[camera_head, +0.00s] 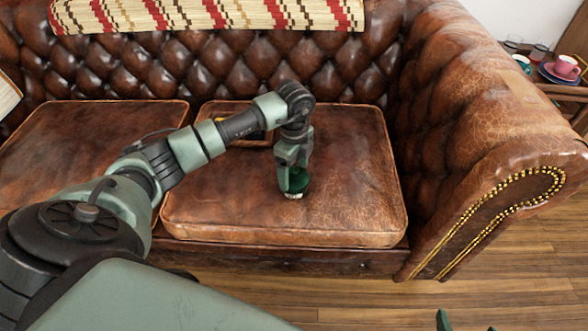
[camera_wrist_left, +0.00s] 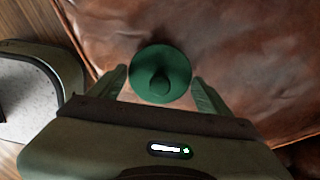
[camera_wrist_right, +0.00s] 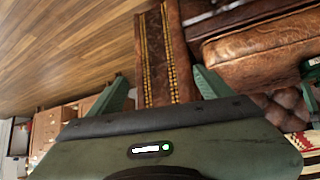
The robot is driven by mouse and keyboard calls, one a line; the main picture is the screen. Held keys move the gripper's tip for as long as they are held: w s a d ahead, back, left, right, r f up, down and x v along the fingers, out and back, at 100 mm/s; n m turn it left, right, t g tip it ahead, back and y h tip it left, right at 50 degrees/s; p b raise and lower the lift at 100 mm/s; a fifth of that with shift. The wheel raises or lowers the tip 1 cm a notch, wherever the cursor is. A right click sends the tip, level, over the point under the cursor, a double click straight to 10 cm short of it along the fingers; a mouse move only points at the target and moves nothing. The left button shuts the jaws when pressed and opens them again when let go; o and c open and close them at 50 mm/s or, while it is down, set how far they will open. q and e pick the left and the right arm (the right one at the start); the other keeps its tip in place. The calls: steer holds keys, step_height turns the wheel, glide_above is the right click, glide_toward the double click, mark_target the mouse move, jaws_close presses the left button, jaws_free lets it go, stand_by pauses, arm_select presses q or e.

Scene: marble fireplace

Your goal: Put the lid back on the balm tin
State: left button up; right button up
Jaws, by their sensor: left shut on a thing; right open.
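A round green lid with a central knob (camera_wrist_left: 160,88) sits between the fingers of my left gripper (camera_wrist_left: 160,78). In the head view my left gripper (camera_head: 294,160) points down over the front seat cushion, shut on the green lid (camera_head: 297,180). A small pale rim, which looks like the balm tin (camera_head: 293,195), shows just under the lid. The lid hides the tin in the left wrist view, and I cannot tell whether the two touch. My right gripper (camera_wrist_right: 162,88) is open and empty, off to the right of the sofa front.
The brown leather seat cushion (camera_head: 345,205) is clear around the tin. A dark tray with a yellowish edge (camera_head: 258,135) lies behind my left arm. The sofa's armrest (camera_head: 490,160) rises at the right. Cups (camera_head: 567,64) stand on a side table beyond it.

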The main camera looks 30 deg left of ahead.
steer(key=shift+s+d+f+g, duration=0.2)
steer(key=shift+s+f+g, duration=0.2)
steer(key=shift+s, duration=0.2)
steer(key=shift+s+d+f, duration=0.1)
steer(key=shift+s+f, duration=0.05)
steer(key=shift+s, duration=0.15)
arm_select(q)
steer(key=shift+f+p, duration=0.2)
steer(key=shift+p, duration=0.15)
arm_select(e)
steer(key=shift+s+d+f+g+h, duration=0.15)
steer(key=shift+s+f+g, duration=0.15)
steer(key=shift+s, duration=0.1)
steer(key=shift+s+d+f+g+h, duration=0.15)
steer(key=shift+s+g, duration=0.15)
steer(key=shift+s, duration=0.1)
stand_by(0.7)
steer(key=shift+s, duration=0.2)
stand_by(0.5)
steer(key=shift+s+d+f+g, duration=0.1)
steer(key=shift+s+f+g, duration=0.05)
steer(key=shift+s+g, duration=0.15)
steer(key=shift+s, duration=0.1)
steer(key=shift+s+d+f, duration=0.15)
steer(key=shift+s+d, duration=0.05)
steer(key=shift+s, duration=0.1)
steer(key=shift+s+f+g, duration=0.15)
steer(key=shift+s+g, duration=0.1)
steer(key=shift+g, duration=0.05)
